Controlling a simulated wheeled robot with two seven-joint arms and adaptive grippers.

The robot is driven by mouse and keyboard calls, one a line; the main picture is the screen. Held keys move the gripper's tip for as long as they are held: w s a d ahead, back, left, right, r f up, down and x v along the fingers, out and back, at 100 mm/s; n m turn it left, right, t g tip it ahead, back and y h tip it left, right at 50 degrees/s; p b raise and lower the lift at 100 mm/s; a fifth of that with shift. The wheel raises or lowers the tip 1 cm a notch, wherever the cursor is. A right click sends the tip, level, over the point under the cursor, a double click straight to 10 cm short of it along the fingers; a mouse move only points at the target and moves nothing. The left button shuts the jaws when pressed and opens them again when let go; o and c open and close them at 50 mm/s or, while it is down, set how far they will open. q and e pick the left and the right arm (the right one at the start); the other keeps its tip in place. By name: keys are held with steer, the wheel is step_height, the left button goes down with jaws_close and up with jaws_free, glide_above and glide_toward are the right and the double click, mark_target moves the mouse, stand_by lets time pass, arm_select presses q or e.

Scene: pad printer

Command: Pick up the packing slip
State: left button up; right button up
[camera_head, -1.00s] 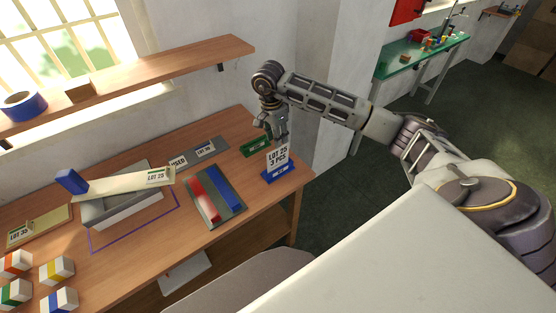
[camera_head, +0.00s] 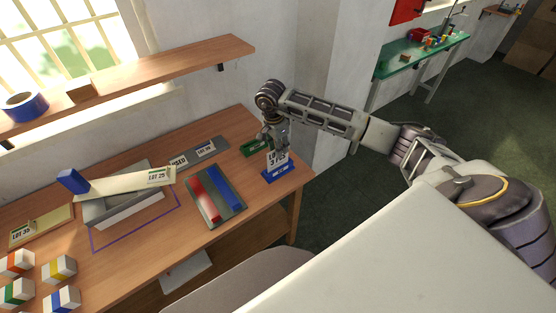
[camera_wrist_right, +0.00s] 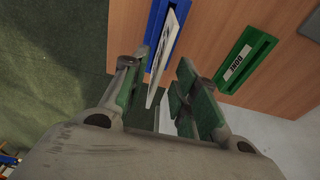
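The packing slip (camera_head: 278,162), a white card reading LOT and 3 PCS, stands upright in a blue holder (camera_head: 278,174) near the table's right end. Its upper part is partly hidden by my right gripper (camera_head: 272,146). In the right wrist view, the slip (camera_wrist_right: 159,62) shows edge-on in the blue holder (camera_wrist_right: 172,38). My right gripper (camera_wrist_right: 161,88) is open there, with green-padded fingers on either side of the slip's upper edge. A gap shows between the slip and the right-hand finger. My left gripper is not in view.
A green holder marked INDO (camera_wrist_right: 243,62) stands close beside the blue one. A grey pad with red and blue strips (camera_head: 229,206) lies to the left. A long cream LOT 25 piece (camera_head: 125,184) lies further left. The wall shelf (camera_head: 170,72) is above.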

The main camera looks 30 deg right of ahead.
mark_target(278, 160)
steer(key=shift+s+d+f+p, duration=0.1)
steer(key=shift+f+p, duration=0.2)
steer(key=shift+f, duration=0.9)
steer(key=shift+s+f+p, duration=0.1)
steer(key=shift+f+p, duration=0.2)
steer(key=shift+f, duration=0.9)
steer(key=shift+f+b, duration=0.25)
steer(key=shift+b, duration=0.1)
jaws_close()
